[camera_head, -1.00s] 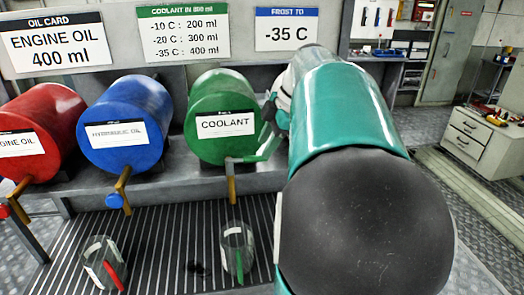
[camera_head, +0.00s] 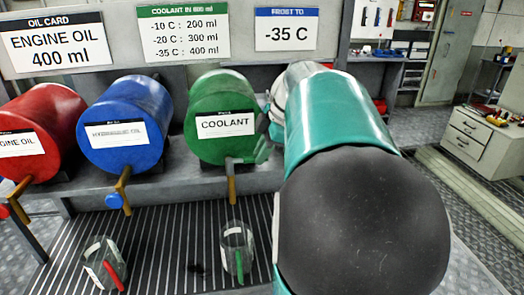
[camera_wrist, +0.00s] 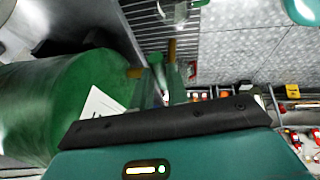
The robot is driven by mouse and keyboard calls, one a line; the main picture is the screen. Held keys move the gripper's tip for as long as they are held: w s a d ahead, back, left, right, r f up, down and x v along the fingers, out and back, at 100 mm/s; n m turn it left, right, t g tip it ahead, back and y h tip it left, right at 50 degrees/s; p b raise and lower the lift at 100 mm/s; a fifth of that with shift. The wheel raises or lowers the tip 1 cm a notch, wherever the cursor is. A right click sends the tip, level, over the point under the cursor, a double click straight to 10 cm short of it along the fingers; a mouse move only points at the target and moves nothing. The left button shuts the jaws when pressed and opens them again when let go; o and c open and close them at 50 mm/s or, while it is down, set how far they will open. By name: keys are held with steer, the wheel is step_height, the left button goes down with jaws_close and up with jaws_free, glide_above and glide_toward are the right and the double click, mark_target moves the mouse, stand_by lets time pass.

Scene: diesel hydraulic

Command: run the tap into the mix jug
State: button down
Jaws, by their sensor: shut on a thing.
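The green coolant drum (camera_head: 212,95) lies on the bench, with a brown tap spout (camera_head: 231,185) at its front. A clear jug with a green handle (camera_head: 238,262) stands upright on the slatted tray below this spout; I see no liquid stream. My gripper (camera_wrist: 166,88) is beside the drum front in the wrist view, shut on the green tap lever (camera_wrist: 158,68). The lever is partly covered by the fingers. In the head view my arm hides most of the gripper. The coolant drum also fills the left of the wrist view (camera_wrist: 55,95).
A jug with a red handle (camera_head: 113,274) stands on the slatted tray (camera_head: 160,235) to the left. Blue (camera_head: 125,110) and red (camera_head: 45,105) drums stand beside the coolant drum. A sign (camera_head: 183,33) lists coolant amounts; another (camera_head: 287,29) reads -35 C.

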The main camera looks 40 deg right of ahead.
steer(key=shift+s+a+m+t+h, duration=0.15)
steer(key=shift+s+a+m+h, duration=0.4)
steer(key=shift+m, duration=0.6)
steer(key=shift+s+a+m+t+h, duration=0.15)
steer(key=shift+s+a+m+h, duration=0.35)
steer(key=shift+m, duration=0.65)
steer(key=shift+a, duration=0.2)
steer(key=c, duration=1.4)
jaws_free()
steer(key=shift+o, duration=0.2)
steer(key=shift+r, duration=0.1)
steer(key=v, duration=1.3)
steer(key=shift+s+d+r, duration=0.15)
steer(key=shift+d+r, duration=0.05)
steer(key=shift+r, duration=0.1)
